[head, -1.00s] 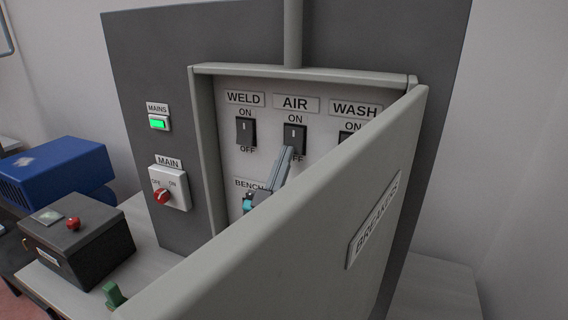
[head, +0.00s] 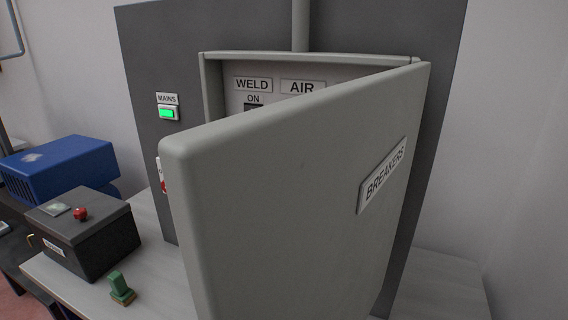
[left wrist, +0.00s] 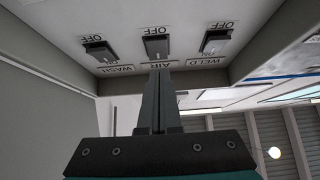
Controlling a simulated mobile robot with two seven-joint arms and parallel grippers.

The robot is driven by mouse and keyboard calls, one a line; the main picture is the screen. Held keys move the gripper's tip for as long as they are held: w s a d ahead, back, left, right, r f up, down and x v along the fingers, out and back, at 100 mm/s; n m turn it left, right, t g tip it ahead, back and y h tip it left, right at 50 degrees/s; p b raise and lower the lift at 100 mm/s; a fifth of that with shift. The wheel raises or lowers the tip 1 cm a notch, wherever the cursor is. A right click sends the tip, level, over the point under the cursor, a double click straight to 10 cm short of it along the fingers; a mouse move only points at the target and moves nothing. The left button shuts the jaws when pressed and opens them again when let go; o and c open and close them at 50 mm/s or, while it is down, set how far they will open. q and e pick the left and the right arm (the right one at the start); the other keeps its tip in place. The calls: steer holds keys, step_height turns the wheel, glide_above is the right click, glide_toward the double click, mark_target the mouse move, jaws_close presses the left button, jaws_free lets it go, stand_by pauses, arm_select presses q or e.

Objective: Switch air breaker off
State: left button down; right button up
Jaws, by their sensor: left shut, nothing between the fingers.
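The air breaker (left wrist: 157,45) is a dark rocker switch between the wash breaker (left wrist: 99,48) and the weld breaker (left wrist: 215,41) in the left wrist view, where the panel appears upside down. My left gripper (left wrist: 161,74) is shut and empty, its fingertips over the AIR label's edge, close to the air breaker. I cannot tell whether they touch it, nor which way its rocker is tipped. In the head view the AIR label (head: 302,87) shows, but the open cabinet door (head: 270,190) hides the air breaker and my left gripper. My right gripper is in neither view.
The door marked BREAKERS stands out toward me, its near edge largely covering the main switch (head: 164,184). The mains light (head: 167,113) glows green. A black box (head: 85,235) with a red button, a blue case (head: 65,165) and a green item (head: 120,288) are at left.

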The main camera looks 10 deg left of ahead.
arm_select(q)
steer(key=s+d+f+g+y, duration=0.1)
steer(key=s+f+g, duration=0.45)
steer(key=f, duration=0.45)
steer(key=s+d+f+g, duration=0.1)
steer(key=s+f+g, duration=0.4)
steer(key=f, duration=0.6)
steer(key=s+a+f+g+y, duration=0.25)
steer(key=s+f+g, duration=0.3)
steer(key=s, duration=0.55)
steer(key=s+a+f+g+y, duration=0.1)
steer(key=s+a+f+g, duration=0.25)
steer(key=s+g, duration=0.45)
steer(key=s+f+b, duration=0.3)
steer(key=f+b, duration=0.1)
steer(key=f, duration=1.1)
steer(key=s+f+b, duration=0.2)
steer(key=f+b, duration=0.2)
steer(key=f, duration=1.1)
steer(key=s+a+f+b, duration=0.2)
steer(key=s+f+b, duration=0.4)
steer(key=s+f, duration=0.9)
step_height(320, 180, down, 4)
steer(key=shift+s+f+g, duration=0.2)
steer(key=shift+s+g, duration=0.1)
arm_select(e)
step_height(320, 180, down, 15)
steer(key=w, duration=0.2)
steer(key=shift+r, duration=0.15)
